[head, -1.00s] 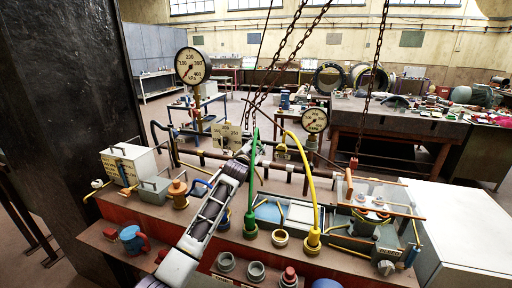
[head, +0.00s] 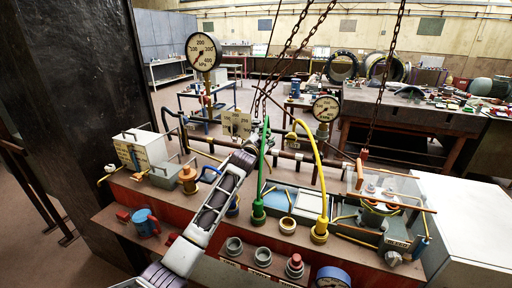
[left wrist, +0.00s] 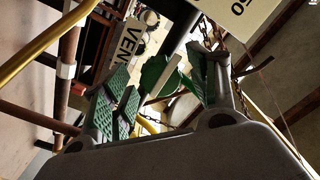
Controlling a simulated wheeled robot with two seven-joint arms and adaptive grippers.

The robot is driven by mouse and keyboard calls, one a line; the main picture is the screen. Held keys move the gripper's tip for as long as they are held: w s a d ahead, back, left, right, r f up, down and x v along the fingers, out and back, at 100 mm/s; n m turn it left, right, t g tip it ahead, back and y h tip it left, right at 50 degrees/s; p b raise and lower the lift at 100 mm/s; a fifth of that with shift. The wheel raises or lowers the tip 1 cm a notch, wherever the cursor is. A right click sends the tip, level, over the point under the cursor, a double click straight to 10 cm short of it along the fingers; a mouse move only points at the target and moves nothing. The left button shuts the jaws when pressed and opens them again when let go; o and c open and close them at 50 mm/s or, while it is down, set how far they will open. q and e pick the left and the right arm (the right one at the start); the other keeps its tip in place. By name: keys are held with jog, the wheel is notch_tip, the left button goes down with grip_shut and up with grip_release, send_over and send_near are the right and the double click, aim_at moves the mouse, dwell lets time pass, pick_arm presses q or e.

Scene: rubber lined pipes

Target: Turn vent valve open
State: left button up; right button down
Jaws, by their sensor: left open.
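My left arm reaches across the bench in the head view, with its gripper (head: 248,148) beside the top of the green hose (head: 262,165). In the left wrist view the left gripper (left wrist: 158,78) is open, with green ribbed pads on both sides. A green part with a pale bar (left wrist: 160,74) shows between or just beyond the pads; I cannot tell whether it is the vent valve's handle or whether they touch it. A sign reading "VEN" (left wrist: 132,42), partly hidden, is behind the fingers. My right gripper is not in view.
Round gauges (head: 203,53) and (head: 326,108) stand behind the bench (head: 115,215). A dark pillar (head: 75,120) is at left, a white cabinet (head: 475,225) at right.

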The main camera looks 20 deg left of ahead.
pick_arm(q)
jog(key=s, duration=1)
jog(key=shift+s+a, duration=0.2)
jog(key=shift+f, duration=0.1)
dwell(0.6)
